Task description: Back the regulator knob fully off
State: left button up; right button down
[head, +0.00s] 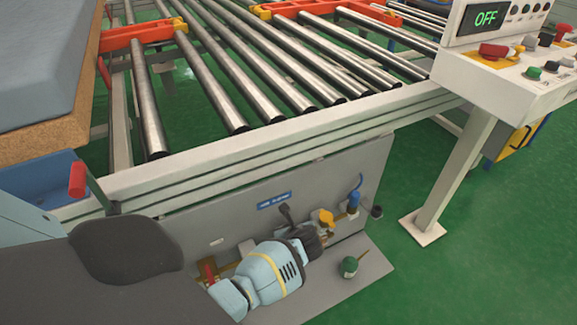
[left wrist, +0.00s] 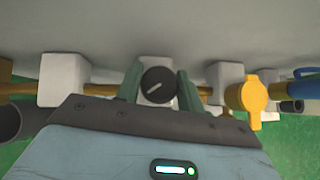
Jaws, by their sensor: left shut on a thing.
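The regulator knob (left wrist: 157,84) is a round black knob with a pale pointer line, slanted from lower left to upper right, in the left wrist view. It sits in front of a white block on the brass pipe. My left gripper (left wrist: 159,92) has one greenish finger on each side of the knob and is shut on it. In the head view, my left gripper (head: 308,240) reaches the grey panel at low centre, and the knob is hidden there behind the gripper. My right gripper is not in view.
A yellow valve handle (left wrist: 246,96) is close to the right of the gripper, also in the head view (head: 323,218). A blue fitting (head: 353,201) is farther right. A small green container (head: 349,266) stands on the grey shelf (head: 368,282). The roller conveyor frame (head: 290,140) is above.

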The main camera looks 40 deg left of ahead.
pick_arm(q)
jog(key=shift+n+g+y, duration=0.3)
jog(key=shift+n+g, duration=0.3)
jog(key=shift+n, duration=0.3)
jog(key=n+g+b, duration=0.1)
jog(key=n+g, duration=0.1)
jog(key=shift+f+n+y+b, duration=0.15)
jog(key=shift+n+y+b, duration=0.15)
jog(key=shift+b, duration=0.05)
jog(key=n+g+b, duration=0.3)
jog(key=n, duration=0.1)
jog(key=shift+n+g+b, duration=0.9)
jog(key=shift+n+g, duration=0.1)
jog(key=shift+n, duration=0.2)
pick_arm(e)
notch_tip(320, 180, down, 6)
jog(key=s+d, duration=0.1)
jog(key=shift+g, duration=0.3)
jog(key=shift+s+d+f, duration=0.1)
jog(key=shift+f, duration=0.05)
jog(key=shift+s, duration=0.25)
pick_arm(q)
jog(key=o, duration=1)
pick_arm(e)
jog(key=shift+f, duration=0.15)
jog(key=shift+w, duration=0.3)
